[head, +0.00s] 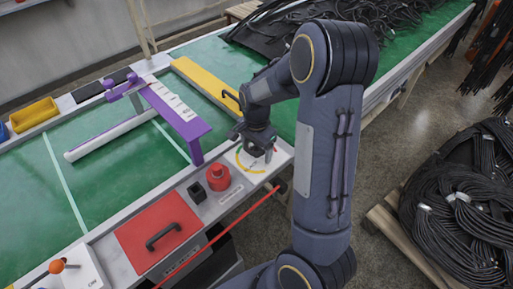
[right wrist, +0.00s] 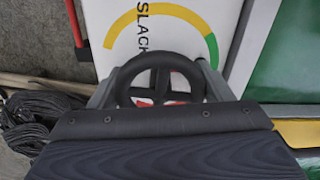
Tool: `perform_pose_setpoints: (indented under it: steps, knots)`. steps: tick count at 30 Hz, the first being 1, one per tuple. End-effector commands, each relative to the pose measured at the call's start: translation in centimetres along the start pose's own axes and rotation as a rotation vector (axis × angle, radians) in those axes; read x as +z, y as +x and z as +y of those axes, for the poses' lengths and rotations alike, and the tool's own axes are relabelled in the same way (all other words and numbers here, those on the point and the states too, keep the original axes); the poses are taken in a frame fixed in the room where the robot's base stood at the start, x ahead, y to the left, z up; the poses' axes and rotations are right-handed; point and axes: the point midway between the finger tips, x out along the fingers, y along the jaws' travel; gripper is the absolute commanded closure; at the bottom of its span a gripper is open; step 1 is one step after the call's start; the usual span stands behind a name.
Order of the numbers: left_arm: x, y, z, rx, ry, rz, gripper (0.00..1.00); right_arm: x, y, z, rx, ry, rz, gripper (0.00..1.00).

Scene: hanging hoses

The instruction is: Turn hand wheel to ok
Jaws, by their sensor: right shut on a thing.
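The black hand wheel (right wrist: 160,80) shows in the right wrist view, with a round rim and crossed spokes. Bits of red show through its openings; whether they are a pointer I cannot tell. Behind it is a white dial plate (right wrist: 122,42) with the word SLACK, a yellow arc (right wrist: 160,10) and a green arc (right wrist: 212,48). No "OK" mark can be read. My right gripper (head: 259,152) is shut on the wheel, a finger on each side of the rim. In the head view the gripper mostly hides the wheel above the dial plate (head: 282,158). My left gripper is out of view.
A red button (head: 218,177), a black block (head: 197,193) and a red lid with a black handle (head: 160,235) sit on the panel left of the dial. A purple frame (head: 175,112) stands over the green belt. Coiled black hoses (head: 470,210) lie on a pallet at right.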

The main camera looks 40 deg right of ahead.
Motion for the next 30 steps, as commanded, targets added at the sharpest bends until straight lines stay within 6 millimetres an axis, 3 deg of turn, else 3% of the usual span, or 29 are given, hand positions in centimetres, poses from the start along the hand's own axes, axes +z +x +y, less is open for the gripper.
perform_pose_setpoints:
  steps: [5,6,11,20,30]
  knots:
    - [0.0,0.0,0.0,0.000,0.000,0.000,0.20,-0.1,-0.1,-0.1,-0.004,0.000,0.003,0.50]
    - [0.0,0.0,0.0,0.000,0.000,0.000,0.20,-0.1,-0.1,-0.1,-0.004,-0.001,0.003,0.26]
    - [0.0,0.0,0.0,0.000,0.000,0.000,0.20,-0.1,-0.1,-0.1,-0.003,-0.001,0.002,0.05]
    - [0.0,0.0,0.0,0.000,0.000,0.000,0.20,-0.1,-0.2,-0.1,-0.002,-0.001,0.001,0.05]
    - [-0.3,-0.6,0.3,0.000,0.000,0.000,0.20,-0.1,-5.3,-0.1,-0.006,0.000,0.002,0.05]
